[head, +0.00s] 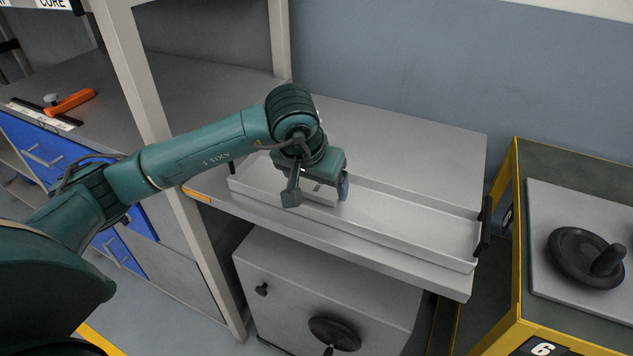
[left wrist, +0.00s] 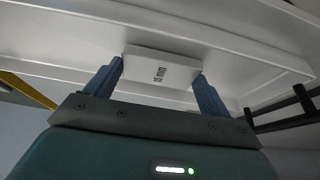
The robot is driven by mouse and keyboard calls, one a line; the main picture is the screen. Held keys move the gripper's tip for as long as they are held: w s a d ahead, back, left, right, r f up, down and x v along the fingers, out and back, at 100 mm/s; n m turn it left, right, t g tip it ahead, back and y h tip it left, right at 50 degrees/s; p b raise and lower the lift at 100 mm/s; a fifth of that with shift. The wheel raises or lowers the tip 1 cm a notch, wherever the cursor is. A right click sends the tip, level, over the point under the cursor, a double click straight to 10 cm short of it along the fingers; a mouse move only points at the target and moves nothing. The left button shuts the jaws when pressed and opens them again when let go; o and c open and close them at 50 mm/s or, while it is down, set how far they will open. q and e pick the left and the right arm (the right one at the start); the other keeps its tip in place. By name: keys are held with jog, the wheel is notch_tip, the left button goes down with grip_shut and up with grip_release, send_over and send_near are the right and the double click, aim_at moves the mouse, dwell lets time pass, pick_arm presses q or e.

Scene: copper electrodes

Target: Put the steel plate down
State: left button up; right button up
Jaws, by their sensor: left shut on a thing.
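My left gripper (head: 318,190) reaches down over the left part of a long white tray (head: 410,217) on the grey bench. In the head view only a pale bit of the plate (head: 322,194) shows under the gripper. The plate is within or just above the tray; I cannot tell whether it touches the tray floor. My right gripper is out of view.
The tray's right half is empty, with a black handle (head: 485,226) at its right end. A grey upright post (head: 160,110) stands left of the tray. A yellow-edged cart with a black handwheel (head: 585,258) is at right. An orange tool (head: 70,102) lies far left.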

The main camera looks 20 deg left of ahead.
pick_arm(q)
jog(key=shift+f, duration=0.15)
jog(key=shift+f, duration=0.1)
jog(key=o, duration=0.9)
jog(key=shift+f, duration=0.2)
jog(key=o, duration=0.4)
jog(key=shift+r, duration=0.1)
jog(key=shift+r, duration=0.5)
jog(key=v, duration=1.1)
jog(key=shift+s, duration=0.25)
jog(key=shift+r, duration=0.1)
